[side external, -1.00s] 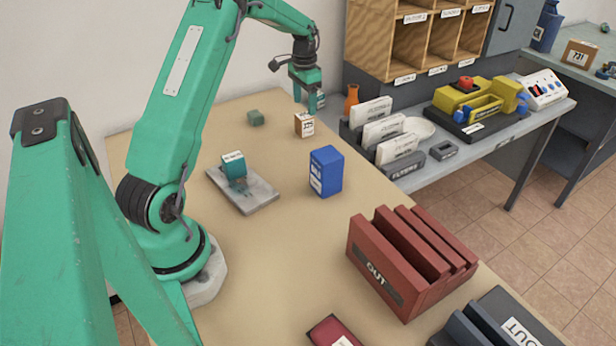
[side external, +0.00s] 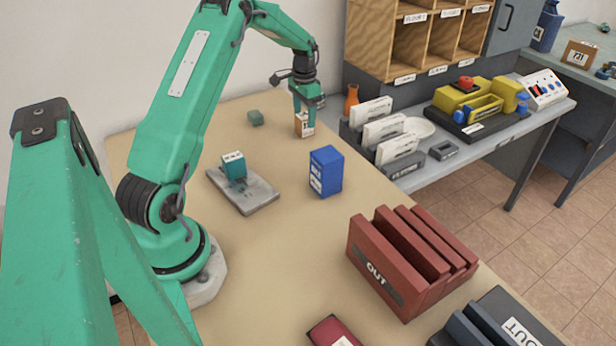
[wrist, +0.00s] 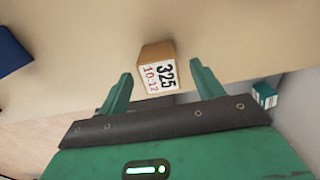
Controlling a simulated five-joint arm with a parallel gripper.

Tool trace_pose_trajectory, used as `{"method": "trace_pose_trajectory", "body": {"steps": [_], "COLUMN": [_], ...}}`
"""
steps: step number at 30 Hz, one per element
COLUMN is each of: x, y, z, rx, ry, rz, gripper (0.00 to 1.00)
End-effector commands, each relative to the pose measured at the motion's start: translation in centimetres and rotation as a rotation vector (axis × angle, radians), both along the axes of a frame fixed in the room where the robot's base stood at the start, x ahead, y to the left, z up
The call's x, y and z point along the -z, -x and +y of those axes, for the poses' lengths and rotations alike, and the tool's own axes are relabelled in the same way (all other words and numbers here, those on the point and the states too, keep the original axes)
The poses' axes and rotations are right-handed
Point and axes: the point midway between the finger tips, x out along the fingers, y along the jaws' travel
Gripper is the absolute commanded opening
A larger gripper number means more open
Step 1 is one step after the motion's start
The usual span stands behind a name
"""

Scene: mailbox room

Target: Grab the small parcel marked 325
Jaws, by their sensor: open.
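My gripper (side external: 307,108) is open over and around the top of the parcel in that view. In the wrist view the two green fingers of my gripper (wrist: 158,80) are apart, with the parcel between and just beyond their tips. I cannot tell whether a finger touches it.
A blue box (side external: 326,172) stands nearer the camera. A teal box (side external: 232,165) sits on a grey plate (side external: 258,196). A teal-and-white box (wrist: 265,95) shows in the wrist view.

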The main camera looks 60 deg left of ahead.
Motion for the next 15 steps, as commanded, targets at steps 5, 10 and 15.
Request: {"method": "trace_pose_trajectory", "body": {"steps": [5, 10, 15], "x": [2.2, 3.6, 3.8], "y": [0.0, 0.0, 0.0], "z": [0.0, 0.0, 0.0], "rx": [0.000, 0.000, 0.000], "ry": [0.002, 0.001, 0.000], "rz": [0.002, 0.001, 0.000], "gripper": [0.66, 0.66, 0.66]}}
